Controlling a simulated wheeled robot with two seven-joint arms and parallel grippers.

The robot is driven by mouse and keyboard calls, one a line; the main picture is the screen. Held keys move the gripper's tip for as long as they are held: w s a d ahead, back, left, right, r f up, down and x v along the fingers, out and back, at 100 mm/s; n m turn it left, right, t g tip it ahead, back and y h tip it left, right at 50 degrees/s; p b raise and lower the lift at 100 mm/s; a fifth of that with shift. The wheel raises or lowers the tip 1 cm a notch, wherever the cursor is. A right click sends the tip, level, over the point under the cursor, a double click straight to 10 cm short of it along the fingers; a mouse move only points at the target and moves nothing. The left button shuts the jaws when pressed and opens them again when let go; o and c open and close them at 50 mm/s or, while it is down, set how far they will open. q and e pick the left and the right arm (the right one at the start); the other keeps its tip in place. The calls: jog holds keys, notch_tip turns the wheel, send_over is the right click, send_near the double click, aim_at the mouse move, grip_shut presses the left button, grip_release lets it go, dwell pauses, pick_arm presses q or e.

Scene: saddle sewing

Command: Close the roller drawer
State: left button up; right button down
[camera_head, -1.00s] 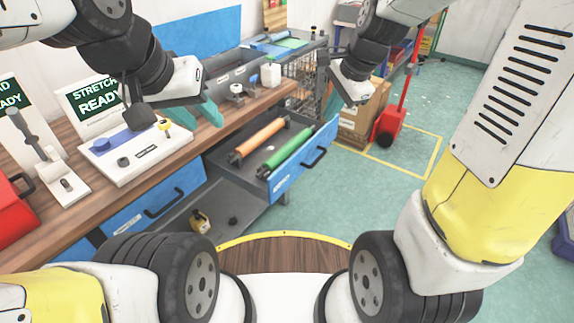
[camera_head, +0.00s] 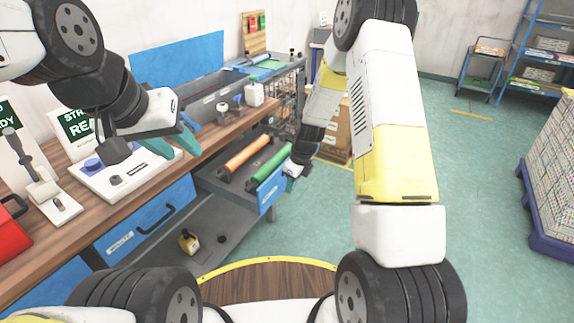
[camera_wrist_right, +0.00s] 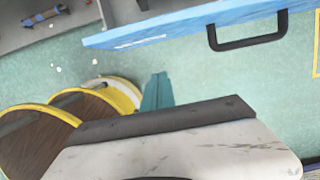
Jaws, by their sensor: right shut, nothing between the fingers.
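The roller drawer (camera_head: 268,196) stands pulled out from the workbench, with an orange roller (camera_head: 246,153) and a green roller (camera_head: 268,164) in it. Its blue front (camera_wrist_right: 190,24) and black handle (camera_wrist_right: 248,32) show in the right wrist view. My right gripper (camera_wrist_right: 157,92) is shut and empty, its teal fingers apart from the handle in that picture. In the head view my right wrist covers part of the drawer front and the handle; contact cannot be told. My left gripper (camera_head: 172,143) is open and empty above the workbench.
A closed blue drawer (camera_head: 150,215) is left of the roller drawer. A lower shelf (camera_head: 215,225) holds a yellow item (camera_head: 188,242). A cardboard box (camera_head: 338,135) stands behind my right arm. The green floor in front of the drawer is clear.

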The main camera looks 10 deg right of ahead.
jog(key=w+a+f, duration=0.1)
jog(key=a+f, duration=0.1)
jog(key=w+a+f, duration=0.2)
jog(key=shift+a, duration=0.1)
dwell(0.5)
